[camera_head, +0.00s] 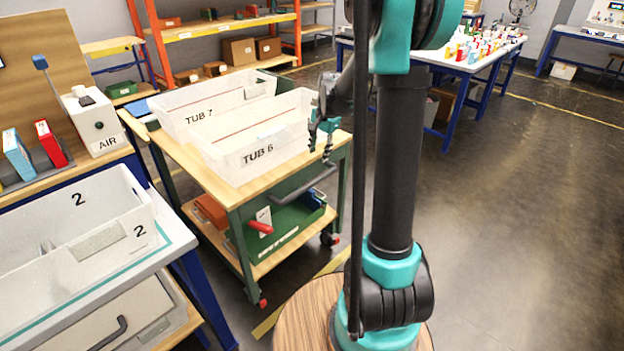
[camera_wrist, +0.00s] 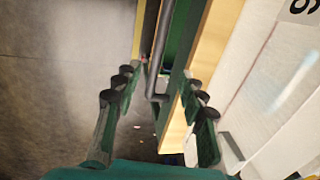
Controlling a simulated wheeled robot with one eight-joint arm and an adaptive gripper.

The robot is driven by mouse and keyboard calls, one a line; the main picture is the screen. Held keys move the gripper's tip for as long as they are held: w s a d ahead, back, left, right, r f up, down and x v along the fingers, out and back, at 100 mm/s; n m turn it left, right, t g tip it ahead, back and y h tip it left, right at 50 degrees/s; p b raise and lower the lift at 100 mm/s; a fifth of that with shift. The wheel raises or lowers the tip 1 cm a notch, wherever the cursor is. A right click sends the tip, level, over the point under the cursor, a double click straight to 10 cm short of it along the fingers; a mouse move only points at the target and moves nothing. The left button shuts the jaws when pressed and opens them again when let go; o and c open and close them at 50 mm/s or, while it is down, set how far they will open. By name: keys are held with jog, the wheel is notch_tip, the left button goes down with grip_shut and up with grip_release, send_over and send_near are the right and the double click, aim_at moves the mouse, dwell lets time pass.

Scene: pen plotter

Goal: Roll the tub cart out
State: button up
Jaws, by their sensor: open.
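The tub cart (camera_head: 229,203) has a wooden top, a green frame and red-and-black casters. It stands left of my arm and carries two white tubs, TUB 7 (camera_head: 178,118) and TUB 6 (camera_head: 235,167). A dark grey bar handle (camera_head: 310,187) sticks out from its near right side. My gripper (camera_head: 323,140) is open and empty, above the handle beside TUB 6. In the wrist view the handle (camera_wrist: 160,50) runs between the spread fingers of my gripper (camera_wrist: 161,80); I cannot tell how far below them it is. The cart's wooden edge (camera_wrist: 212,42) passes near the right finger.
The cart's lower shelf holds a green box (camera_head: 285,228) with a red handle. A bench with a white tray (camera_head: 75,262) marked 2 is at the front left. An orange rack (camera_head: 160,45) stands behind. The floor (camera_head: 530,200) at the right is clear.

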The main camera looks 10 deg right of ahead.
aim_at(313, 181)
jog(key=f, duration=0.4)
jog(key=w+a+f, duration=0.1)
jog(key=f, duration=0.4)
jog(key=w+f, duration=0.1)
jog(key=f, duration=0.4)
jog(key=shift+w+a+f, duration=0.1)
jog(key=shift+a+f, duration=0.1)
jog(key=shift+a, duration=0.1)
grip_shut()
